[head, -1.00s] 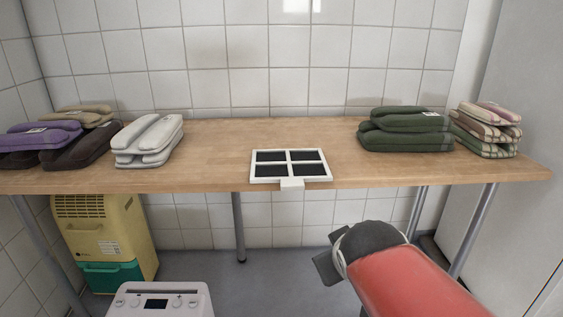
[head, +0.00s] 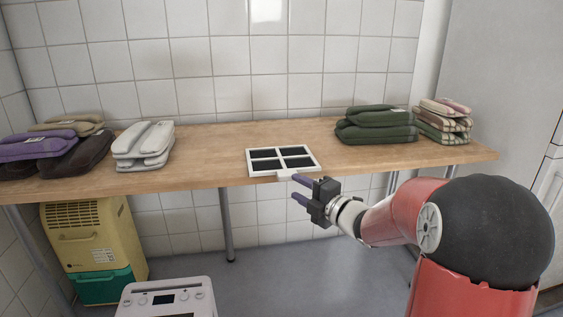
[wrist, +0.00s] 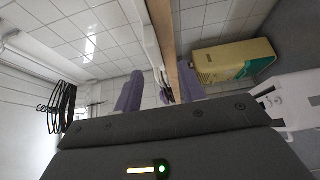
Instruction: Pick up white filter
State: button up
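The white filter (head: 281,161) lies flat on the wooden table near its front edge. It has a white frame, four dark mesh panes and a small white tab at the front edge of the table. My gripper (head: 297,188) is just in front of the table edge, close to the tab, with its purple fingers apart and nothing seen between them. In the wrist view the two purple fingers of my gripper (wrist: 160,92) stand apart on either side of the table's edge. I cannot tell whether a finger touches the tab.
The wooden table (head: 210,150) also bears white folded cloths (head: 144,145), purple and brown cloths (head: 50,150), green cloths (head: 376,125) and plaid cloths (head: 442,121). A yellow and green dehumidifier (head: 92,250) and a white appliance (head: 167,298) stand below. A grey cabinet (head: 505,90) is at right.

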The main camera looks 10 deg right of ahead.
aim_at(288, 178)
jog(key=x, duration=0.4)
jog(key=p+x, duration=0.1)
jog(key=x, duration=0.1)
jog(key=shift+w+d+r, duration=0.15)
jog(key=shift+w+r, duration=0.1)
jog(key=shift+r, duration=0.1)
jog(key=shift+c, duration=0.4)
grip_shut()
